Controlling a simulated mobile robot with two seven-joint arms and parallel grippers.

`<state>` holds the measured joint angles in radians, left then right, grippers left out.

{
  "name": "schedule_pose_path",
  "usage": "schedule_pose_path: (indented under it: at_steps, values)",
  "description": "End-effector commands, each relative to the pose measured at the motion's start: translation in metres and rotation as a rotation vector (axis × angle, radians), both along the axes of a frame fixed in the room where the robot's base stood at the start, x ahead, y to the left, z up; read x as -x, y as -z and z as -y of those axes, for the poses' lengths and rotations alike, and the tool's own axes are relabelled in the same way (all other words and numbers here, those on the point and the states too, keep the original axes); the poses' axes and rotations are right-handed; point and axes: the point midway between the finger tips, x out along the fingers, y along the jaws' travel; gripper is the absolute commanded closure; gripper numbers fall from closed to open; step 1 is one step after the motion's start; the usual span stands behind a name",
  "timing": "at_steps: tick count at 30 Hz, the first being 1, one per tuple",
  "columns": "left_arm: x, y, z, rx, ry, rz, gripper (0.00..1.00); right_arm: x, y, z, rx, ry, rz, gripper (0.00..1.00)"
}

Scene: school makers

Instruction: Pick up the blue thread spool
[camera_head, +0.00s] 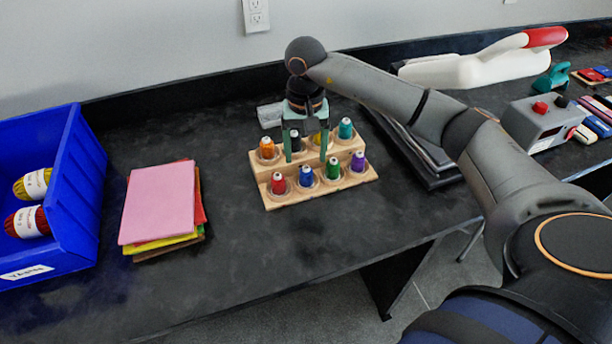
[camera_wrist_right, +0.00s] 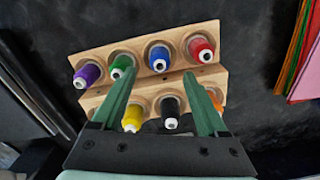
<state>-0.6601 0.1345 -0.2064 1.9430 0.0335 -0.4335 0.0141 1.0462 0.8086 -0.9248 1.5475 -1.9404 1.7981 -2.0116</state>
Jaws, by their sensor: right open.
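The blue thread spool (camera_head: 306,175) stands upright in the front row of a wooden spool rack (camera_head: 328,193), between a red spool (camera_head: 278,184) and a green spool (camera_head: 333,169). In the right wrist view the blue spool (camera_wrist_right: 158,57) sits just past the fingertips, roughly midway between them. My right gripper (camera_head: 306,154) is open and empty, pointing down over the rack, with its fingers partly in front of the back row. Its two green fingers also show in the right wrist view (camera_wrist_right: 159,76). My left gripper is not in view.
Other spools fill the rack, including purple (camera_head: 358,162), teal (camera_head: 345,129) and orange (camera_head: 267,148). Left of it lie a stack of coloured sheets (camera_head: 158,203) and a blue bin (camera_head: 75,200) with yarn. Dark trays (camera_head: 425,160) lie to the right. The table in front is clear.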

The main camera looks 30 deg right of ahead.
Motion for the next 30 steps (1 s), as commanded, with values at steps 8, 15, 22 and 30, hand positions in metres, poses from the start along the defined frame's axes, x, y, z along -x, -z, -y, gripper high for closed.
schedule_pose_path:
  at_steps: [8,15,22,30]
  values:
    - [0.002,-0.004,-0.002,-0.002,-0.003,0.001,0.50,0.005,0.035,-0.001,-0.003,0.000,-0.004,0.24]
    - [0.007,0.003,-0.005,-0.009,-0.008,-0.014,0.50,0.003,0.053,-0.001,-0.002,0.001,0.001,0.24]
    - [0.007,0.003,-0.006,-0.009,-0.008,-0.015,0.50,0.003,0.053,-0.001,-0.002,0.000,0.001,0.30]
    - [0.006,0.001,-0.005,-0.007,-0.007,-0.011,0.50,0.003,0.053,-0.001,-0.002,0.000,0.001,0.60]
